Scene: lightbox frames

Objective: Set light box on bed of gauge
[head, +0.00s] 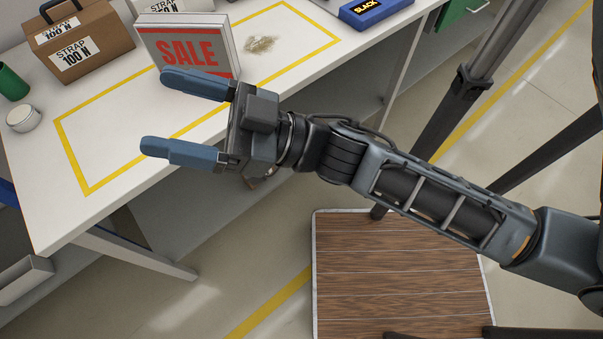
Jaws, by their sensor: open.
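The light box (186,45) is a boxy sign with a pale frame and red "SALE" lettering on a grey face. It stands upright on the white table (115,125), within the yellow taped outline. My gripper (158,114) is open and empty, its two blue fingers pointing left. In the picture the upper finger covers part of the light box's lower edge; I cannot tell whether they touch. The lower finger lies over the front part of the table. I cannot make out a gauge or its bed for certain.
A brown case (85,42) labelled "STRAP 100 N", a green cup (13,84) and a small white round item (23,118) stand at left. A blue "SLACK" box (372,10) is at the back right. A wood-topped platform (398,270) is below. The table's front-left is clear.

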